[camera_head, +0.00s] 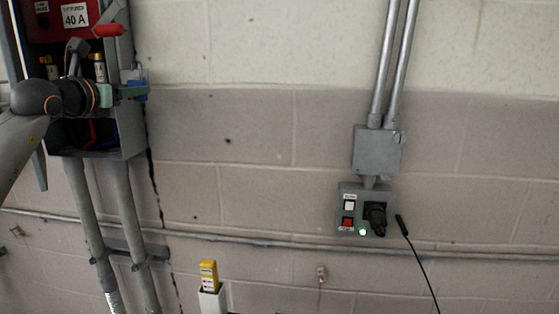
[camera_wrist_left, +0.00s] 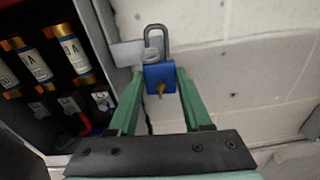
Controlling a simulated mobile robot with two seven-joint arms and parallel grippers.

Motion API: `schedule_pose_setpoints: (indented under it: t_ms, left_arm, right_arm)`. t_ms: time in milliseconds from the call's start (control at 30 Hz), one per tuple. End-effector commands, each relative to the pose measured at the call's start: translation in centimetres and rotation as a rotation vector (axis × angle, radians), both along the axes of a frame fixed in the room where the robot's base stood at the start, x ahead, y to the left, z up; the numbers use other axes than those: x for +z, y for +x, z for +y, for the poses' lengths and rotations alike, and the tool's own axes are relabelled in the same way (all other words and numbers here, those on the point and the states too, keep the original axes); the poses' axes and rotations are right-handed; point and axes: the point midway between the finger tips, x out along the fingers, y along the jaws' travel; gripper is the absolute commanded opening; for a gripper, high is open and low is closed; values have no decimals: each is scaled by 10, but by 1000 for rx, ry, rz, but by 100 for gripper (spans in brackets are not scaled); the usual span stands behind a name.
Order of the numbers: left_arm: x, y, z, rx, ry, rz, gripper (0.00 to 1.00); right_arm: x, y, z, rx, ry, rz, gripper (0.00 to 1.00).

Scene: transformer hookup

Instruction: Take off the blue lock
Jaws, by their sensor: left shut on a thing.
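The blue lock (camera_wrist_left: 159,74) sits between the green fingertips of my left gripper (camera_wrist_left: 158,78) in the left wrist view. Its grey shackle (camera_wrist_left: 155,32) points up, and a brass-coloured key or stem (camera_wrist_left: 160,90) shows on its body. A pale grey tab (camera_wrist_left: 127,53) on the box edge reaches to the shackle; I cannot tell whether the shackle still passes through it. In the head view my left gripper (camera_head: 134,92) is shut on the blue lock (camera_head: 138,84) at the right edge of the open electrical box (camera_head: 130,135). My right gripper is not in view.
Inside the box are several fuses (camera_wrist_left: 75,55) and a red panel marked 40 A with a red handle (camera_head: 108,30). A control box (camera_head: 350,190) with a black plug hangs on the wall. A yellow device (camera_head: 208,272) stands in a white holder below.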

Motion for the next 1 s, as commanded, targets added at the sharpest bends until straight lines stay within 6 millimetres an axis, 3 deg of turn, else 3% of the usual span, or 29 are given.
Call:
schedule_pose_setpoints:
  t_ms: [1000]
  left_arm:
    - [-3,-6,-38,0,1,-2,0]
  right_arm:
    - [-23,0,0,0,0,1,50]
